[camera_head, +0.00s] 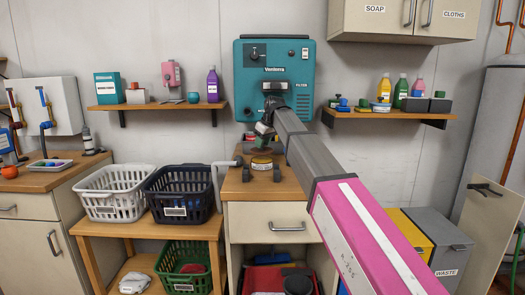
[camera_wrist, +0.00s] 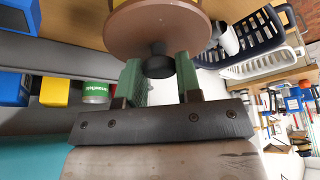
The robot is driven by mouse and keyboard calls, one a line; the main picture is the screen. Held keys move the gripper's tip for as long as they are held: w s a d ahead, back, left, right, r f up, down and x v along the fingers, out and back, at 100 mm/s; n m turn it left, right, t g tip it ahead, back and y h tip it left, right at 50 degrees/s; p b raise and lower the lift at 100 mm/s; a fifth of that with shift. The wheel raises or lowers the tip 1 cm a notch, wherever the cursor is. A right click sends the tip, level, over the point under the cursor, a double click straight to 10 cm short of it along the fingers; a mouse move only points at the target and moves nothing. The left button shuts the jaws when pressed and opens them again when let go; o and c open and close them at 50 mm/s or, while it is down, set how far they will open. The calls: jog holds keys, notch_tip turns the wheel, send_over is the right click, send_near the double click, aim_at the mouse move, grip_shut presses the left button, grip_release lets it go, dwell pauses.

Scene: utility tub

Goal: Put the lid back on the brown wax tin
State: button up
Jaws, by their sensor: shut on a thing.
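My gripper (camera_head: 263,137) is shut on the dark knob of a round brown lid (camera_wrist: 160,27). In the wrist view the green fingers stand on either side of the knob (camera_wrist: 158,66). In the head view the lid shows as a thin brown disc (camera_head: 261,150) just above the brown wax tin (camera_head: 261,163), which has a yellow band and stands on the wooden counter. A sliver of yellow shows past the lid at the top of the wrist view. The lid hides most of the tin there; I cannot tell whether lid and tin touch.
A teal wall unit (camera_head: 273,80) stands behind my gripper. A white basket (camera_head: 115,192) and a dark basket (camera_head: 180,192) sit to the left of the counter (camera_head: 240,188). Wall shelves with bottles and tins hang left and right. A bent grey pipe rises beside the counter's left edge.

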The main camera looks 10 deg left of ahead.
aim_at(263, 149)
jog(key=shift+f, duration=1.6)
jog(key=shift+f, duration=0.15)
jog(key=o, duration=1)
jog(key=v, duration=1.2)
jog(key=shift+a, duration=0.1)
